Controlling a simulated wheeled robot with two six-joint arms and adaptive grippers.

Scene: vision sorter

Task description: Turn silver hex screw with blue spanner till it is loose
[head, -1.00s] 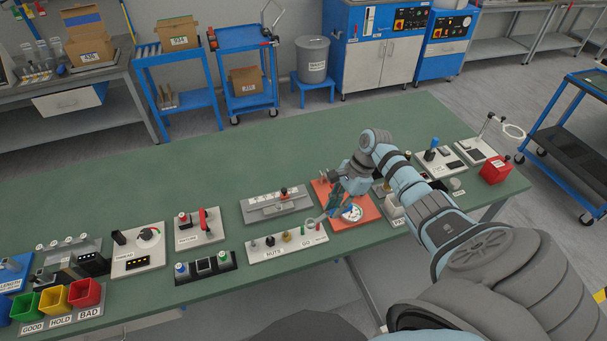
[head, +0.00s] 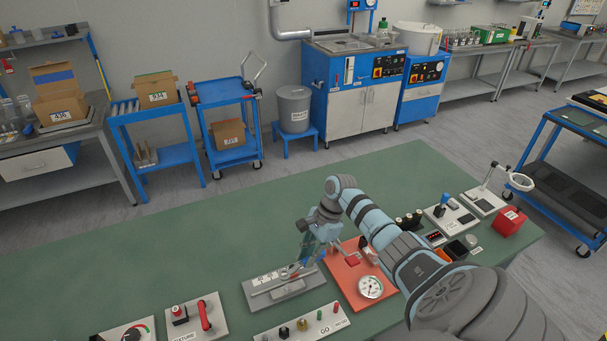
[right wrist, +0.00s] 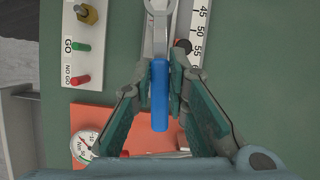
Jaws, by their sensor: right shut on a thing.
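My right gripper (head: 312,258) is over the right end of the grey ruler fixture (head: 258,299). In the right wrist view, its fingers (right wrist: 160,72) are shut on the blue handle of the spanner (right wrist: 159,100). In the head view the spanner is too small to make out clearly. I cannot pick out the silver hex screw for certain. My left gripper is not in view.
An orange plate (head: 346,285) with a round gauge (head: 370,287) lies right of the fixture. A GO / NO GO board (head: 312,331) with nuts and coloured pins lies in front. The green table (head: 215,240) is clear behind the fixture.

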